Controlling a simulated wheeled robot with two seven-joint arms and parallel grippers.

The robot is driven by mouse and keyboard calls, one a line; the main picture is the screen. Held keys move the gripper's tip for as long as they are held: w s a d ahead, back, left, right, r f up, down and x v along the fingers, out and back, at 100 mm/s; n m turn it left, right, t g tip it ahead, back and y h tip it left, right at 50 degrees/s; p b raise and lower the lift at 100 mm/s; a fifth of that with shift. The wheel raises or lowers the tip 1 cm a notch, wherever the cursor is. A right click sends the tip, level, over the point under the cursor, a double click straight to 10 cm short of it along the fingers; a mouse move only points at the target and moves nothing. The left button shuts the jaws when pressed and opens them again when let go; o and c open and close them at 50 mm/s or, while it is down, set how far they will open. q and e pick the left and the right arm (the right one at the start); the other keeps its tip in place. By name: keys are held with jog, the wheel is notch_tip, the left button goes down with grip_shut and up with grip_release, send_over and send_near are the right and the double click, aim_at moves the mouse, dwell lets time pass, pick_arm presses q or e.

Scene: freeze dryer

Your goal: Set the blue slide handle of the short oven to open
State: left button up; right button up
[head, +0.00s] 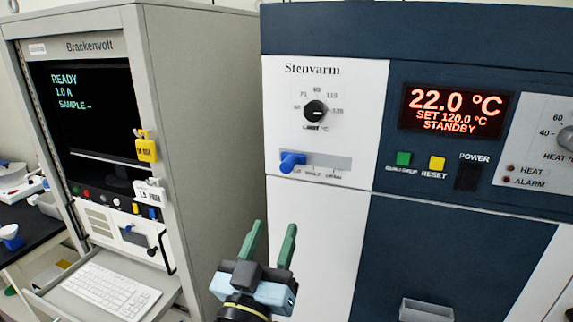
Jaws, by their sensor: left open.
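The oven (475,195) has a white and dark blue front marked "Stenvarm". Its blue slide handle (291,162) sits at the left end of a grey horizontal slot (330,163) on the white panel. Small labels run under the slot; I cannot read them surely. My left gripper (268,243) has two green fingers, spread apart and pointing up. It is below and a little left of the blue handle in the picture, empty and apart from it. My right gripper is not in view.
Above the slot is a black limit dial (314,111). To the right are a red display (453,110) reading 22.0 °C, green and yellow buttons and a black power switch (468,177). A grey Brackenvolt cabinet (200,120) with a keyboard (108,290) stands left.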

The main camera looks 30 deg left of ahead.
aim_at(285, 171)
pick_arm(q)
jog(key=shift+y, duration=0.3)
jog(key=w+r+b, duration=0.1)
jog(key=w+a+r+b, duration=0.1)
jog(key=w+b, duration=0.1)
jog(key=w+a+r+b, duration=0.1)
jog(key=w+r+b, duration=0.1)
jog(key=shift+a, duration=0.2)
jog(key=b+x, duration=0.4)
jog(key=b, duration=0.2)
jog(key=shift+r, duration=0.1)
jog(key=shift+w+a+r, duration=0.2)
jog(key=shift+w+r, duration=0.4)
jog(key=shift+w, duration=0.2)
jog(key=shift+w+a+r, duration=0.1)
jog(key=shift+w+a, duration=0.05)
jog(key=shift+w, duration=0.25)
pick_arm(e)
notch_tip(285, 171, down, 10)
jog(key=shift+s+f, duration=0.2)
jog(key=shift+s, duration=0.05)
pick_arm(q)
grip_shut()
